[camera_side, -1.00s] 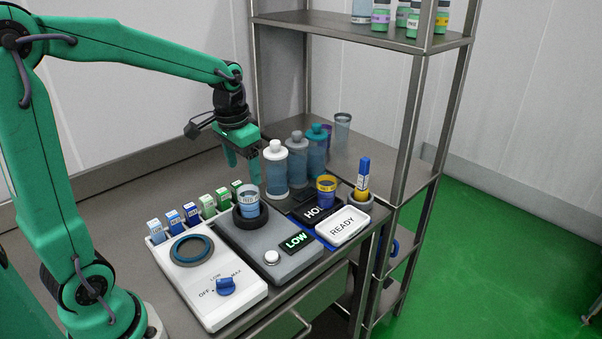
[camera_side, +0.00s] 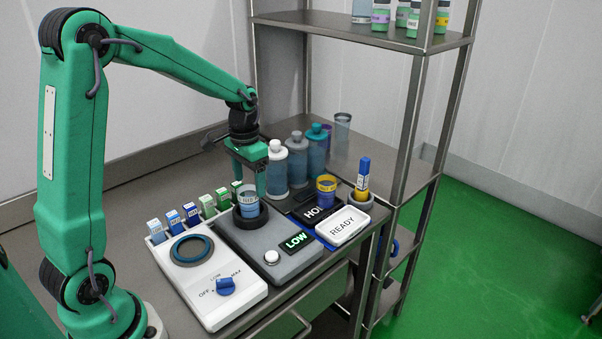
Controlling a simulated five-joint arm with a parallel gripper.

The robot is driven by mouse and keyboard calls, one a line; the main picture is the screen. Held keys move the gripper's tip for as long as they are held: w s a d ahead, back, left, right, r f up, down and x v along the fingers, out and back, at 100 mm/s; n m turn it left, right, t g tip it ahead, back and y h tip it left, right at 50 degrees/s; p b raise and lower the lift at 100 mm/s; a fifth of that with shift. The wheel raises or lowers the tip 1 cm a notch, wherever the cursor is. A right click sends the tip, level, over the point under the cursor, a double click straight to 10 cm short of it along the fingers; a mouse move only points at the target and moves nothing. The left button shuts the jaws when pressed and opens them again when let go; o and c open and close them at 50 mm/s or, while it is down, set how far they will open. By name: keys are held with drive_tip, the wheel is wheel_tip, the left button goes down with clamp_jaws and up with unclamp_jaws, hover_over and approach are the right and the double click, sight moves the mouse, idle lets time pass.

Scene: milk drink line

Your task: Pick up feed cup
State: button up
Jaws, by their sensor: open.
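A clear cup with a pale label band and blue contents (camera_side: 248,199) stands upright in a black ring on a grey unit whose display reads LOW. A second cup, with a yellow band (camera_side: 326,188), stands on a black plate to its right. I cannot read which label says feed. My gripper (camera_side: 250,180) is open, with its fingers pointing down just above and behind the cup in the ring. The right finger reaches down near that cup's rim. I cannot tell whether it touches.
Several capped bottles (camera_side: 298,158) stand close behind and right of my gripper. A row of small labelled cartons (camera_side: 190,214) is at the left. A white READY tray (camera_side: 343,226), a blue-capped marker (camera_side: 362,176) and a white heater with a blue knob (camera_side: 212,278) are nearby. A metal shelf rack is at right.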

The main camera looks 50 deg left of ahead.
sight(249, 204)
drive_tip(key=shift+f, duration=0.25)
drive_tip(key=shift+s+f, duration=0.1)
drive_tip(key=shift+f, duration=2.4)
drive_tip(key=shift+c, duration=0.2)
drive_tip(key=c, duration=1.2)
drive_tip(key=shift+c, duration=0.2)
drive_tip(key=shift+r, duration=0.15)
